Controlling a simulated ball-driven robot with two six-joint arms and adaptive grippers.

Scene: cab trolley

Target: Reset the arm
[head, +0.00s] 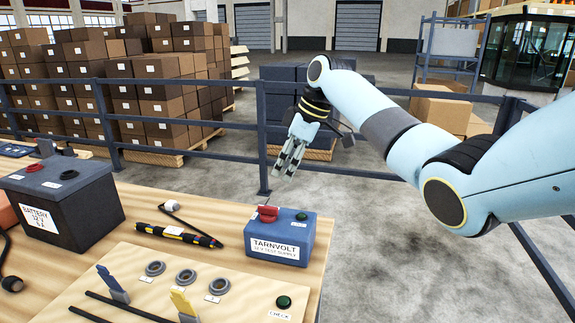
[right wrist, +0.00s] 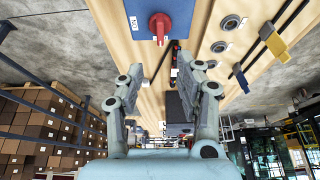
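My right arm comes in from the right in the head view. Its gripper (head: 290,163) hangs in the air behind and above the blue TARNVOLT supply box (head: 275,247), apart from it. In the right wrist view the gripper's two fingers (right wrist: 162,85) stand apart with nothing between them. The box's red knob (head: 268,213) also shows in the wrist view (right wrist: 160,27), beyond the fingertips. My left arm and gripper are in neither view.
On the wooden bench stand a black battery (head: 70,203), a black and yellow tool (head: 178,235) and a panel (head: 150,275) with a green button (head: 284,302), rings and levers. A dark railing (head: 200,128) runs behind. Stacked cartons (head: 160,110) stand beyond it.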

